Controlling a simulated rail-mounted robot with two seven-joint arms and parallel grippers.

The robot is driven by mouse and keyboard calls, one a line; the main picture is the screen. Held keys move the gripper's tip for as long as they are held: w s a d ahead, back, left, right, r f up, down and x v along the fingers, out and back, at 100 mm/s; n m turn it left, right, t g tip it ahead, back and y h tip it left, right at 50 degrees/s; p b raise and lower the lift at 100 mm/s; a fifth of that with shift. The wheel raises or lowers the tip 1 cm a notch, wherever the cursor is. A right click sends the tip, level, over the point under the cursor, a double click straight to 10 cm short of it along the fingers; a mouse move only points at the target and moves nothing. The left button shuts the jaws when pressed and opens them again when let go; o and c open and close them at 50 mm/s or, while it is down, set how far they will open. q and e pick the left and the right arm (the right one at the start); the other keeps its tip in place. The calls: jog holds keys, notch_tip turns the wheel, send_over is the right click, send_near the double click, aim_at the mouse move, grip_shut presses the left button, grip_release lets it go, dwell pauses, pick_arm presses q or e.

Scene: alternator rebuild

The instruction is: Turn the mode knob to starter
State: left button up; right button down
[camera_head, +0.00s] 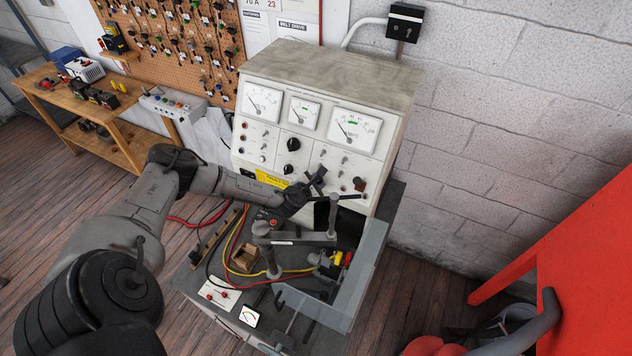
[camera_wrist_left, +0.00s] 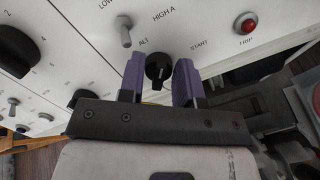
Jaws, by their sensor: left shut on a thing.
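The mode knob (camera_wrist_left: 157,68) is a small black knob on the white panel, between the printed words ALT and START in the left wrist view. A pale mark shows on it, but I cannot tell exactly where it points. My left gripper (camera_wrist_left: 158,80) has its purple fingers on either side of the knob and is shut on it. In the head view my left gripper (camera_head: 316,181) is at the lower right of the test bench panel (camera_head: 317,144) and hides the knob. My right gripper is in neither view.
Below the panel are a grey clamp (camera_head: 296,238), red and yellow wires and a clear guard (camera_head: 362,270). A wooden workbench (camera_head: 125,115) stands left.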

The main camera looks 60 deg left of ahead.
pick_arm(q)
jog(key=m, duration=0.5)
jog(key=m+h, duration=0.1)
jog(key=m, duration=0.4)
jog(key=shift+d+f+g, duration=0.1)
jog(key=shift+d+g, duration=0.05)
jog(key=shift+g, duration=0.15)
jog(key=shift+m, duration=0.4)
jog(key=o, duration=0.8)
jog(key=shift+o, duration=0.2)
jog(key=shift+s, duration=0.1)
jog(key=b+v, duration=0.2)
jog(key=v, duration=1.1)
jog(key=shift+s, duration=0.25)
